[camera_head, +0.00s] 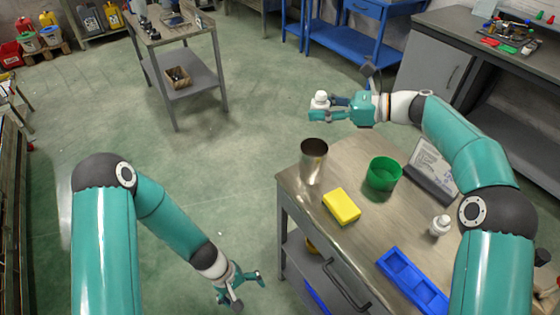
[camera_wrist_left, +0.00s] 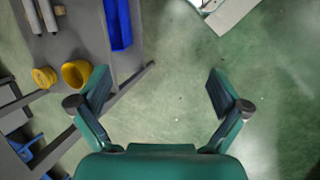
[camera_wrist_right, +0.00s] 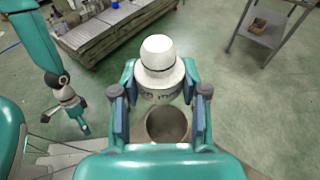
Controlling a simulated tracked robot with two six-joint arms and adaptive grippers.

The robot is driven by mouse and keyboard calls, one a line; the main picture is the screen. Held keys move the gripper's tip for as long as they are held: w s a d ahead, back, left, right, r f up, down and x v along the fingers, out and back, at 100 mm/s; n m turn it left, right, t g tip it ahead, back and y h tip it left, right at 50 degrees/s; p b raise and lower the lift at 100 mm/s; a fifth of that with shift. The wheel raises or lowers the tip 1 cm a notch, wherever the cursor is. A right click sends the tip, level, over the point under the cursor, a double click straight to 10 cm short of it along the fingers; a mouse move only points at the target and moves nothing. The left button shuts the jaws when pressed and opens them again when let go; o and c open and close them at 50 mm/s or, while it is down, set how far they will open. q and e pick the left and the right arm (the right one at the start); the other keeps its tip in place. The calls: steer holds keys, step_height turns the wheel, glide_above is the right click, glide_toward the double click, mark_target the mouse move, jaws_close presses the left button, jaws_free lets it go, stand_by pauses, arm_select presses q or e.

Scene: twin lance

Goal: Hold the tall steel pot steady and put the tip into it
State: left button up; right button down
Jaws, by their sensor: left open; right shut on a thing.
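The tall steel pot (camera_head: 314,162) stands upright near the left corner of the workbench. Its open mouth also shows in the right wrist view (camera_wrist_right: 167,124). My right gripper (camera_head: 329,106) is shut on a white capped piece (camera_head: 320,100), likely the tip, and holds it in the air above and behind the pot. In the right wrist view the white piece (camera_wrist_right: 160,68) sits between the fingers, with the pot below it. My left gripper (camera_head: 246,287) is open and empty, low beside the bench's left side, apart from the pot; its fingers (camera_wrist_left: 163,95) are spread wide.
On the bench are a yellow block (camera_head: 341,206), a green cup (camera_head: 383,174), a blue tray (camera_head: 412,281), another white capped piece (camera_head: 440,226) and a tilted panel (camera_head: 432,170). The bench edge and handle (camera_head: 347,286) lie near my left gripper. Open green floor lies left of the bench.

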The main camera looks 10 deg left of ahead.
mark_target(312, 164)
arm_select(q)
steer(key=w+d+r+n+t+h, duration=0.1)
steer(key=w+r+n+h, duration=0.2)
steer(key=w, duration=0.5)
steer(key=w+r+n+t+h, duration=0.2)
steer(key=w+r+n+h, duration=0.1)
steer(key=w+r+n, duration=0.2)
steer(key=w+d+r+n+t+h, duration=0.1)
steer(key=w+r+n+h, duration=0.2)
steer(key=w+r, duration=0.4)
steer(key=shift+w+d+r+n+t, duration=0.1)
steer(key=shift+w+n+t, duration=0.1)
steer(key=shift+w, duration=0.45)
steer(key=shift+w+d+r+n+t, duration=0.1)
steer(key=shift+w+n, duration=0.1)
steer(key=shift+w, duration=0.4)
steer(key=shift+w+d+n+t, duration=0.1)
steer(key=shift+w+n, duration=0.1)
steer(key=shift+w, duration=0.45)
steer(key=w+r+n+t+h, duration=0.2)
steer(key=w+r+n+h, duration=0.15)
steer(key=r, duration=0.25)
steer(key=shift+m, duration=0.35)
steer(key=x, duration=1.2)
steer(key=shift+w, duration=0.15)
steer(key=shift+c, duration=0.3)
steer(key=c, duration=1.1)
steer(key=shift+c, duration=0.2)
